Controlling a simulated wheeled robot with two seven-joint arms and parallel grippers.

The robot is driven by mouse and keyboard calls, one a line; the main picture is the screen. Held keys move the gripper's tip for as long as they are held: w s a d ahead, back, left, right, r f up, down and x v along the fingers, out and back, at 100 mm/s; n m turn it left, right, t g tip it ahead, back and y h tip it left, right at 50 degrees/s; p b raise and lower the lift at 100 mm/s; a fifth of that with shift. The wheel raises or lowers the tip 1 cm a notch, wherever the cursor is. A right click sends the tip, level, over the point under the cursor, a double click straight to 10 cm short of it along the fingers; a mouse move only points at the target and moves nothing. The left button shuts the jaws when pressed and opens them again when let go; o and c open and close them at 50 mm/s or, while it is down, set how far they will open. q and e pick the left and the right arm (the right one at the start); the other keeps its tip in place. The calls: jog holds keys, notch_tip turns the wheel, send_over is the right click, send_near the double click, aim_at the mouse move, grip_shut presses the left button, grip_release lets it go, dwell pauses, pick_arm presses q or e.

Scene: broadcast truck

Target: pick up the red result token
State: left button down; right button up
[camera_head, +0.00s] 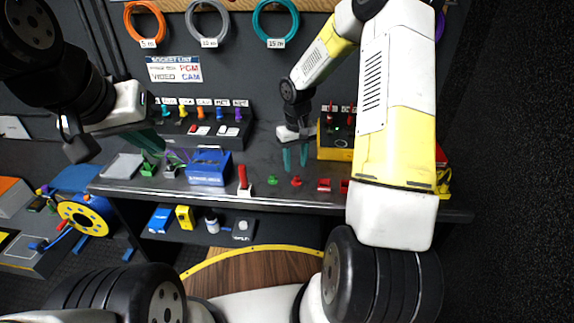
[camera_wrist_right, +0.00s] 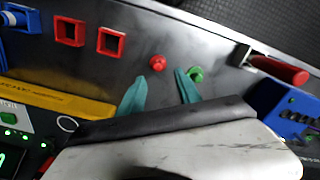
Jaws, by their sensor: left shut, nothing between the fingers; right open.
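The small red result token (camera_head: 296,181) stands on the grey bench near its front edge; in the right wrist view it (camera_wrist_right: 157,63) shows just beyond my fingertips, roughly in line with the gap between them. My right gripper (camera_head: 295,160) is open, its teal fingers pointing down at the bench behind the token. The right wrist view shows both fingers (camera_wrist_right: 160,90) apart with nothing between them. My left gripper (camera_head: 150,142) is shut and empty at the left, above the bench, its fingers partly hidden by the wrist.
A green token (camera_head: 272,180) stands close left of the red one. Further left are a red-handled lever (camera_head: 243,178) and a blue box (camera_head: 208,166). Red square frames (camera_head: 324,185) lie to the right. A yellow-fronted unit (camera_head: 335,150) stands behind right.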

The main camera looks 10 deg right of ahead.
aim_at(297, 176)
jog(key=f, duration=0.4)
jog(key=shift+s+d, duration=0.2)
jog(key=shift+s, duration=0.1)
jog(key=shift+f, duration=0.5)
grip_shut()
